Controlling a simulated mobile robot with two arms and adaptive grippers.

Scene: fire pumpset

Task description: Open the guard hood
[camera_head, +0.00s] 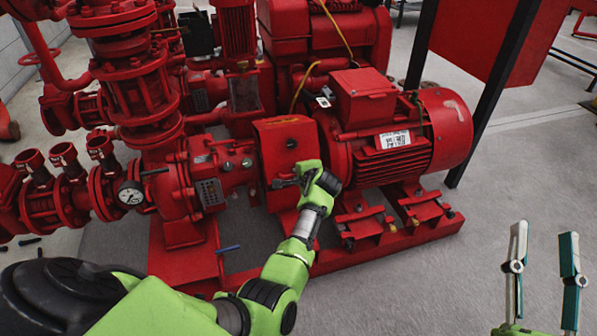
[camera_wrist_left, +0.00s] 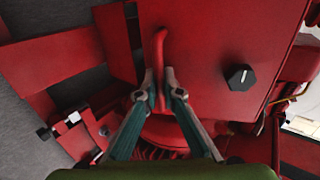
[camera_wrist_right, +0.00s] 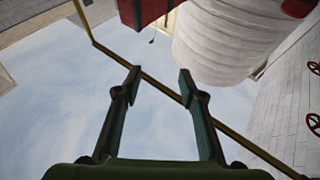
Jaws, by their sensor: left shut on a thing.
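The guard hood (camera_head: 282,142) is a red box-shaped cover between the pump and the motor, and it looks shut. In the left wrist view its red face (camera_wrist_left: 205,40) carries a thin red handle (camera_wrist_left: 160,50) and a black knob (camera_wrist_left: 240,77). My left gripper (camera_head: 283,183) is at the hood's lower front. In the left wrist view the left gripper (camera_wrist_left: 160,88) has its fingers closed around the lower end of the handle. My right gripper (camera_head: 543,262) is open and empty at the lower right, away from the hood. It is also open in the right wrist view (camera_wrist_right: 159,78).
The red motor (camera_head: 400,125) stands right of the hood, and the red pump with a gauge (camera_head: 131,193) stands left. A red base frame (camera_head: 390,241) runs underneath. A black-legged red panel (camera_head: 490,40) stands behind right. The grey floor at front right is clear.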

